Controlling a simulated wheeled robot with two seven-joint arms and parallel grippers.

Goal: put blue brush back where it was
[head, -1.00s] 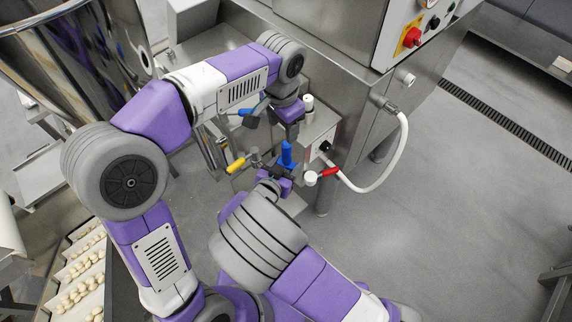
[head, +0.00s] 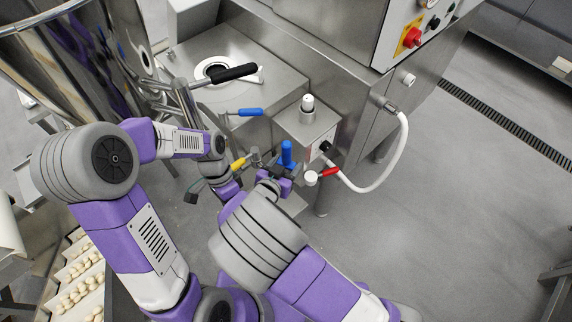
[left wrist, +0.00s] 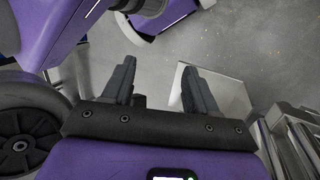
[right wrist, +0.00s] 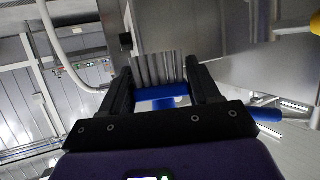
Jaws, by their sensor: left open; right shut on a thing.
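The blue brush (head: 287,155) stands up from my right gripper (head: 284,180), beside the steel box at the machine's corner. In the right wrist view, its blue part (right wrist: 163,91) lies across between the fingers of the right gripper (right wrist: 160,72), which is shut on it. The brush's lower end is hidden in the head view. My left gripper (head: 195,189) is low on the left, apart from the brush. In the left wrist view, the left gripper (left wrist: 155,68) is open and empty, with floor beyond its fingers.
A blue-handled valve (head: 245,112), a yellow handle (head: 237,164) and a red handle (head: 330,171) are close around the brush. A black lever (head: 235,73) crosses the steel top. A white hose (head: 398,160) hangs at right.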

